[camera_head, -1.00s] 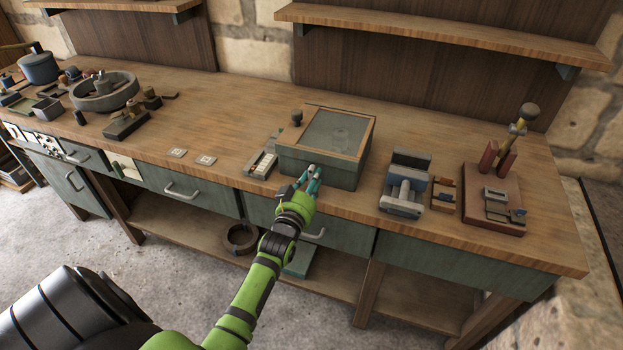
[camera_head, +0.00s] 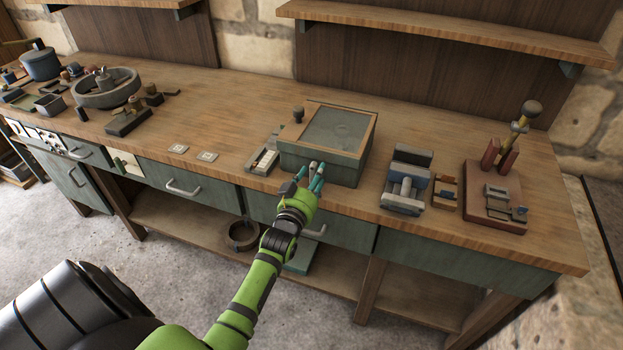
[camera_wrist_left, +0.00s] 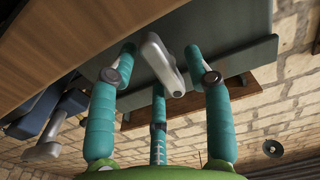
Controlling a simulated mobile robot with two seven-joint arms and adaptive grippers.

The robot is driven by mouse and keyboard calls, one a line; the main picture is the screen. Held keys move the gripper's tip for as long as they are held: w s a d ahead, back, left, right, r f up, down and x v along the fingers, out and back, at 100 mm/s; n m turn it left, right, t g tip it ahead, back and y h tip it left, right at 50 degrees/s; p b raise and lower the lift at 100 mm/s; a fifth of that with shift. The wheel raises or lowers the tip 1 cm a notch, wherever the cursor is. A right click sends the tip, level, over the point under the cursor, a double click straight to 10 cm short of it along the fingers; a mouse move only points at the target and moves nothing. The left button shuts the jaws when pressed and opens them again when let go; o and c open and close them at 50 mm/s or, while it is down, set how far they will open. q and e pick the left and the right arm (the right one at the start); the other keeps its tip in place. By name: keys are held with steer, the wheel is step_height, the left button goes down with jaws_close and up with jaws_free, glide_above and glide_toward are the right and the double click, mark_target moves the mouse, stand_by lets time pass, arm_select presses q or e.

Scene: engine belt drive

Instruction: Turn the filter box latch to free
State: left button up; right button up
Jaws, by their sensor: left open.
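The filter box (camera_head: 320,163) is a grey-green box with a wooden-framed lid, standing near the bench's front edge. Its latch (camera_wrist_left: 164,66) is a pale grey lever on the box wall in the left wrist view, lying slanted in that picture. My left gripper (camera_head: 316,171) is at the front face of the box. In the left wrist view its teal fingers (camera_wrist_left: 160,60) are open, with the latch between them. I cannot tell whether any finger touches it. In the head view the fingers largely hide the latch. My right gripper is not in view.
A dark knob (camera_head: 298,114) and a small tray (camera_head: 262,160) are at the box's left. A grey-blue vice-like device (camera_head: 406,185) and a reddish base with a lever (camera_head: 494,208) stand to the right. Below the bench top are drawers (camera_head: 190,188). Bench behind the box is clear.

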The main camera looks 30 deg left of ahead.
arm_select(q)
steer(key=v, duration=1.2)
steer(key=s+d+f+m+g+h, duration=0.1)
steer(key=s+d+f+g, duration=0.2)
steer(key=f, duration=0.7)
steer(key=s+d+f+m+g+h, duration=0.1)
steer(key=s+d+f+g, duration=0.15)
steer(key=f, duration=0.65)
steer(key=s+d+f+g+h, duration=0.2)
steer(key=s+d+f, duration=0.2)
steer(key=f, duration=0.6)
steer(key=s+f+m+g, duration=0.1)
steer(key=s+f+g, duration=0.2)
steer(key=s, duration=0.6)
steer(key=s+f+m+g, duration=0.1)
steer(key=s+f+g, duration=0.2)
steer(key=s+f, duration=0.5)
steer(key=s+f+m+g, duration=0.1)
steer(key=s+f+g, duration=0.2)
steer(key=s, duration=0.8)
step_height(320, 180, down, 3)
steer(key=shift+s+d+r, duration=0.15)
steer(key=shift+s+d, duration=0.05)
steer(key=shift+s, duration=0.05)
